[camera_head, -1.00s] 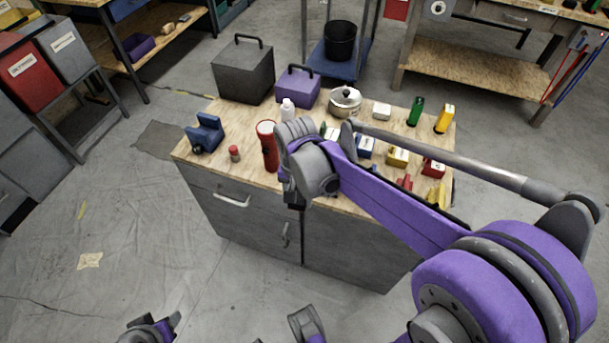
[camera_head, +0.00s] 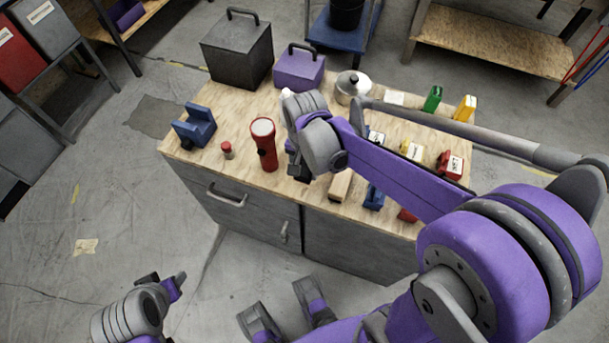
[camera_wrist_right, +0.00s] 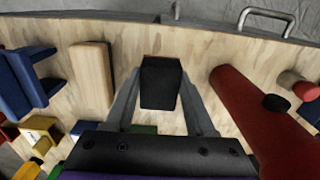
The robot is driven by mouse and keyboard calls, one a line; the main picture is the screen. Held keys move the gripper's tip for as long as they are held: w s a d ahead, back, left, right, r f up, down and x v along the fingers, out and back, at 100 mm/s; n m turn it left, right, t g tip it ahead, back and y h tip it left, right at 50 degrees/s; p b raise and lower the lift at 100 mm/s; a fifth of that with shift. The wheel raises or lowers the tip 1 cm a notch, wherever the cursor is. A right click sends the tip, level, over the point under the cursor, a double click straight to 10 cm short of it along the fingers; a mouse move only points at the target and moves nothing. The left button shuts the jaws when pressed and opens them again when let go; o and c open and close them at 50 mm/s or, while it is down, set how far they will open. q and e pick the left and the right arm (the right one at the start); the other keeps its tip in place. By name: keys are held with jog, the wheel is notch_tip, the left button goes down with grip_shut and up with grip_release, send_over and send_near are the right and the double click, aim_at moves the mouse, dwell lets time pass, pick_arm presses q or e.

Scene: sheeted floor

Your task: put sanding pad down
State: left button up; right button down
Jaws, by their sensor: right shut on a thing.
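The sanding pad (camera_wrist_right: 161,84) is a black block with a thin brown edge, held between the two fingers of my right gripper (camera_wrist_right: 160,100) in the right wrist view. In the head view my right gripper (camera_head: 299,168) is over the front of the wooden worktop (camera_head: 228,113), between a red flashlight and a pale wooden block. Whether the pad touches the worktop is unclear. My left gripper (camera_head: 162,285) is at the lower left of the head view, away from the bench, its fingers too unclear to judge.
The red flashlight (camera_head: 264,146) and wooden block (camera_head: 340,185) flank the pad; both show in the wrist view. A small red-capped bottle (camera_head: 227,150), blue holder (camera_head: 196,125), purple box (camera_head: 299,70), dark box (camera_head: 237,50) and pot (camera_head: 352,86) stand around. Bare worktop lies near the pad.

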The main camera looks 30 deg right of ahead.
aim_at(304, 177)
jog(key=shift+f+b, duration=0.35)
jog(key=shift+f, duration=1.75)
jog(key=shift+c, duration=1.2)
grip_release()
jog(key=shift+f, duration=0.15)
